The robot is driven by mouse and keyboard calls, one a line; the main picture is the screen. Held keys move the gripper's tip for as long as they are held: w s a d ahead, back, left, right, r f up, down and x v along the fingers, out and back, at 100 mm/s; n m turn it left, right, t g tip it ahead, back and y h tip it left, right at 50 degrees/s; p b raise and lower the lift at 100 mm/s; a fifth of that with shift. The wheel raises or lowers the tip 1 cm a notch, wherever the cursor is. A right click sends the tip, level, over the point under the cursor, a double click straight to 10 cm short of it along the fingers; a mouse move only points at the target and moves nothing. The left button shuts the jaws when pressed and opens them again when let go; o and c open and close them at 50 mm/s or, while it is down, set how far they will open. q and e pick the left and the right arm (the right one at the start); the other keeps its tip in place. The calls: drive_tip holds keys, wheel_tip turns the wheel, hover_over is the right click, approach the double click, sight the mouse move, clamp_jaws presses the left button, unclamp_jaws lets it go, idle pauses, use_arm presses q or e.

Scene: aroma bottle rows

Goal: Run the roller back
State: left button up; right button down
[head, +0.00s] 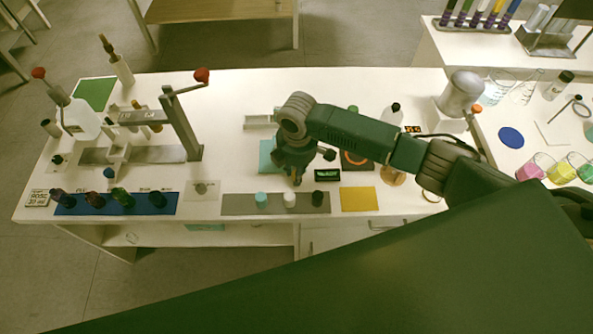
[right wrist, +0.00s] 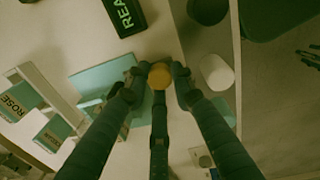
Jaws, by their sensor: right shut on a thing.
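My right gripper (head: 297,178) points down over the bench, between the teal mat (head: 266,157) and the small black display (head: 327,175). In the right wrist view its fingers (right wrist: 160,88) are shut around a small round amber-topped thing (right wrist: 160,75). Only its top shows there; the fingers hide its sides, and I cannot tell whether it is the roller. No other thing is clearly a roller. The display (right wrist: 124,14) and the teal mat (right wrist: 105,80) lie close by. My left gripper is not in view.
A grey strip (head: 236,206) holds teal, white and dark caps, close in front of my gripper; the white cap (right wrist: 217,72) is near my fingers. A lever stand (head: 183,125) with a red knob is left. A yellow mat (head: 360,199) lies bare.

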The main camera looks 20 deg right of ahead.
drive_tip(key=a, duration=0.2)
drive_tip(key=w+a+b, duration=0.1)
drive_tip(key=a, duration=0.2)
drive_tip(key=w+a, duration=0.1)
drive_tip(key=a, duration=0.2)
drive_tip(key=shift+w, duration=0.15)
drive_tip(key=shift+a, duration=0.4)
drive_tip(key=c, duration=1.9)
unclamp_jaws()
drive_tip(key=o, duration=0.4)
drive_tip(key=shift+o, duration=0.2)
drive_tip(key=shift+w+a, duration=0.1)
